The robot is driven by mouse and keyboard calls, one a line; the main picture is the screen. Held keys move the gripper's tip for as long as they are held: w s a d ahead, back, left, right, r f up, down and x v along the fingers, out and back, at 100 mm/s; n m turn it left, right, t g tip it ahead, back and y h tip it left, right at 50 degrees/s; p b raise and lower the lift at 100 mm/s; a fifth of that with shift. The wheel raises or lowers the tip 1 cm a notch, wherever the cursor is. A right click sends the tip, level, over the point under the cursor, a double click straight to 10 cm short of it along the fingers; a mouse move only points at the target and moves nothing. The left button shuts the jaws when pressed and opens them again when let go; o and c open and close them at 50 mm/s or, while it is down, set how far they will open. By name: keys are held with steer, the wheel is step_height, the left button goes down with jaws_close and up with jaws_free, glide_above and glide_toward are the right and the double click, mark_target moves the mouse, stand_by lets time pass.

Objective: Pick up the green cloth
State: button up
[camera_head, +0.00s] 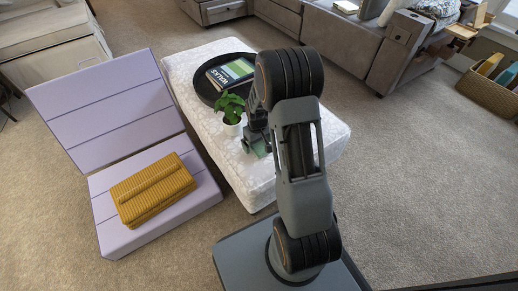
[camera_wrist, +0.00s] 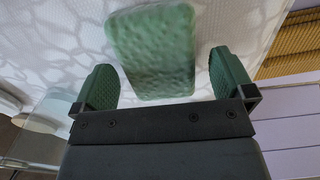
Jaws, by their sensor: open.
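The green cloth (camera_wrist: 152,48) is a small, bumpy, rounded rectangle on the pale patterned top of the ottoman (camera_head: 330,138). In the head view only a small green part of the cloth (camera_head: 261,149) shows beside my gripper (camera_head: 256,145); my arm hides much of that area. In the wrist view my gripper (camera_wrist: 163,82) is open, with one green textured finger on each side of the cloth. A gap shows between the cloth and the right finger; the left finger appears very close to its edge. I cannot tell the height of the fingertips above the ottoman.
A potted plant (camera_head: 231,108) stands close to my gripper. Behind it a dark round tray (camera_head: 207,92) holds a book (camera_head: 231,72). A lavender chair (camera_head: 107,221) with a folded mustard blanket (camera_head: 152,190) is at the left.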

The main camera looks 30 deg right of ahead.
steer(key=shift+c, duration=0.3)
steer(key=c, duration=1)
steer(key=shift+r, duration=0.1)
